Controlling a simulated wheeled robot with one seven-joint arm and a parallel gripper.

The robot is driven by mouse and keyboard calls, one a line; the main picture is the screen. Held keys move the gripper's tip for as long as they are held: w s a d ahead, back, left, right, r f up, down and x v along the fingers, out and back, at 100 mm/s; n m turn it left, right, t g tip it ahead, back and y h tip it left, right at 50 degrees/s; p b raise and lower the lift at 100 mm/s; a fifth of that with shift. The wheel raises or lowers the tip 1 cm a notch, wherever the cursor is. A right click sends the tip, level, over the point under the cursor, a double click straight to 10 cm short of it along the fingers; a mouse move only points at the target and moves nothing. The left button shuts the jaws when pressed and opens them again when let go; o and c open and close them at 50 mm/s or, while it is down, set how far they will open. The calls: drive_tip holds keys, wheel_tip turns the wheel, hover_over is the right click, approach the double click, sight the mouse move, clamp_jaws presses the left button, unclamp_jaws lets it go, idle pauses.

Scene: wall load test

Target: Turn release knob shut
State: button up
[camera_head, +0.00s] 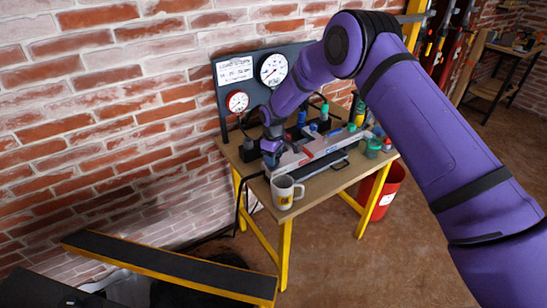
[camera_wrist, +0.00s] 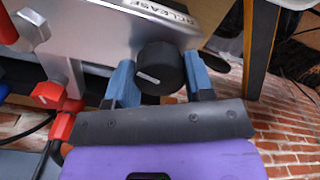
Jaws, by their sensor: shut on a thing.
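The release knob (camera_wrist: 160,68) is black and round with a white pointer line. It sits on a silver panel (camera_wrist: 88,28) that bears the word RELEASE, in the wrist view. My gripper (camera_wrist: 160,80) has its two blue fingers on either side of the knob, shut on it. The pointer line lies slanted across the knob's face. In the head view my gripper (camera_head: 271,150) is at the left end of the silver test unit (camera_head: 320,146) on the table, and my arm hides part of that unit. The knob cannot be made out there.
A white mug (camera_head: 284,192) stands at the table's front left corner, close to my gripper. A gauge board (camera_head: 237,78) stands behind. Several bottles and a green-lidded jar (camera_head: 372,148) crowd the table's right. A red bin (camera_head: 385,190) stands below.

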drive_tip(key=m, duration=1.1)
drive_tip(key=shift+m, duration=1.8)
drive_tip(key=o, duration=0.9)
drive_tip(key=shift+o, duration=0.2)
drive_tip(key=shift+r, duration=0.1)
wheel_tip(320, 180, up, 11)
drive_tip(key=shift+f, duration=0.2)
drive_tip(key=shift+r, duration=0.1)
